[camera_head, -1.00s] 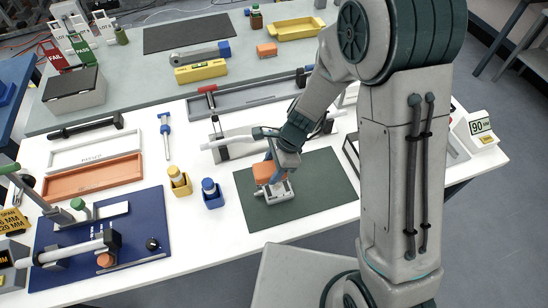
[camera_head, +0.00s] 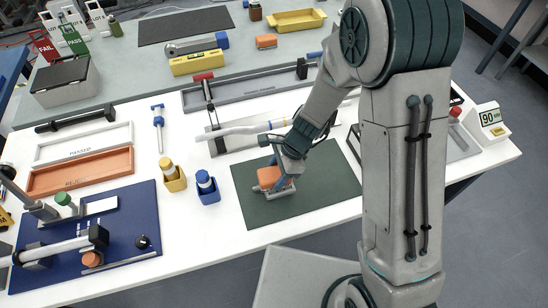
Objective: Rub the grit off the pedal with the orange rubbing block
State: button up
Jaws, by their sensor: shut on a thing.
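The orange rubbing block (camera_head: 268,177) is in my gripper (camera_head: 278,180), low over the dark green mat (camera_head: 325,182). My gripper is shut on the block and points down. The pedal (camera_head: 283,190) is a light grey metal piece on the mat, directly under the block. The block and gripper hide most of it. The block looks to be on the pedal's top, but I cannot tell whether they touch. Any grit on the pedal is too small or hidden to see.
Left of the mat stand a yellow holder (camera_head: 175,184) and a blue holder (camera_head: 209,197) with bottles. Behind the mat is a fixture with a pale tube (camera_head: 240,130). A blue board (camera_head: 130,215) with a rig lies at left. The mat's right part is clear.

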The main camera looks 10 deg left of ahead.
aim_at(268, 175)
jog(key=shift+w+d+f, duration=0.1)
jog(key=shift+w+d, duration=0.2)
jog(key=shift+d, duration=0.25)
jog(key=shift+w+d, duration=0.3)
jog(key=shift+d, duration=0.25)
jog(key=shift+w, duration=0.1)
jog(key=shift+s+a, duration=0.5)
jog(key=shift+a, duration=0.35)
jog(key=shift+s+a, duration=0.5)
jog(key=shift+a, duration=0.35)
notch_tip(268, 175, up, 4)
jog(key=p, duration=0.3)
jog(key=shift+d+f, duration=0.1)
jog(key=shift+f, duration=0.05)
notch_tip(268, 175, up, 5)
jog(key=p, duration=0.4)
jog(key=shift+f, duration=0.2)
jog(key=shift+f+b, duration=0.25)
jog(key=shift+b, duration=0.85)
